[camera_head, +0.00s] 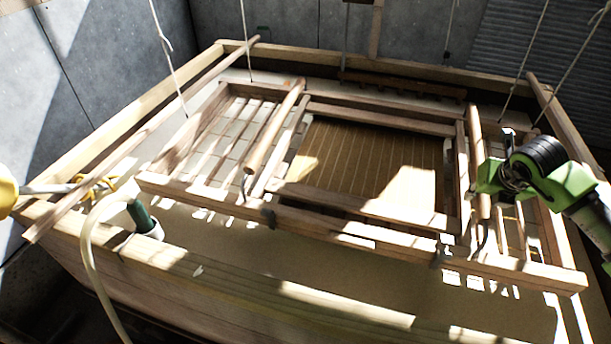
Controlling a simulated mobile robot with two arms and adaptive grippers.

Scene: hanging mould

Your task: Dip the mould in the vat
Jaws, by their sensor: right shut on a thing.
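The mould is a wooden frame (370,214) with a golden, ribbed screen (365,158), hanging on cords over the wooden vat (150,262). Pale liquid (350,283) shows in the vat in front of the frame. Two long wooden handles lie across the mould, a left one (273,128) and a right one (477,150). My right gripper (487,178), green and black, is shut on the right handle from its right side. The left handle has no gripper on it. My left gripper is not in view. How far the mould is from the liquid is hard to tell.
A loose pole (150,130) lies slanting across the vat's left rim. A pale hose (88,250) and a green-topped fitting (143,220) are at the front left. Cords (244,40) hang at both sides. A rake-like wooden bar (400,87) is at the back.

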